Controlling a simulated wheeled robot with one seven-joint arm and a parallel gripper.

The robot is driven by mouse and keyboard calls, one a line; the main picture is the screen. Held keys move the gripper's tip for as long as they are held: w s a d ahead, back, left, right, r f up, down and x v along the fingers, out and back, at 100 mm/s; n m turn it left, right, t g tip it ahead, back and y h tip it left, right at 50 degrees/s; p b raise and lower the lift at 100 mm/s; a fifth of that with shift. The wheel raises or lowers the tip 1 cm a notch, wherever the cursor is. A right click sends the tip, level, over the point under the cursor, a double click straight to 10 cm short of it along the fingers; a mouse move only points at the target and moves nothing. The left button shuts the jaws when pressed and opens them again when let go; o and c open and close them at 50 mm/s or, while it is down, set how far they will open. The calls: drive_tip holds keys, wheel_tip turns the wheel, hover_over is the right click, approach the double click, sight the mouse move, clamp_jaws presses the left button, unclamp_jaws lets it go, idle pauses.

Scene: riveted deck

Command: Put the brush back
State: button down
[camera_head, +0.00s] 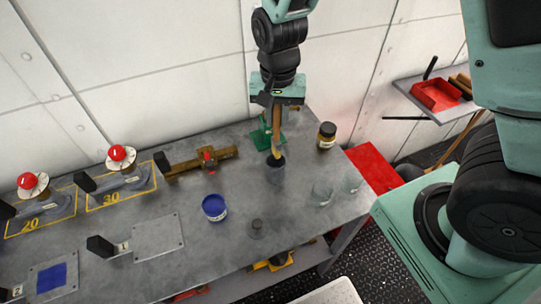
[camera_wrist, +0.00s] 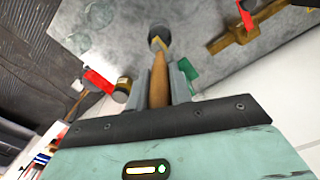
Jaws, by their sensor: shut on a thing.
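My gripper (camera_head: 275,106) is shut on the wooden handle of a brush (camera_head: 276,130), above the back of the grey workbench. The brush points down, bristles lowest, and its handle also shows between the fingers (camera_wrist: 161,78) in the wrist view.
A green stand (camera_head: 262,136) is close behind the cup. A brown clamp-like piece (camera_head: 187,165) lies left, a blue-filled pot (camera_head: 214,207) in front. A dark-lidded jar (camera_head: 327,136) and clear glasses (camera_head: 321,194) stand right. The white wall is close behind.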

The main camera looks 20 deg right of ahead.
sight(277, 140)
drive_tip(key=shift+f+p, duration=1.05)
drive_tip(key=shift+f, duration=3.65)
drive_tip(key=shift+f, duration=0.2)
drive_tip(key=c, duration=1.3)
unclamp_jaws()
drive_tip(key=shift+o, duration=0.2)
drive_tip(key=shift+r, duration=0.15)
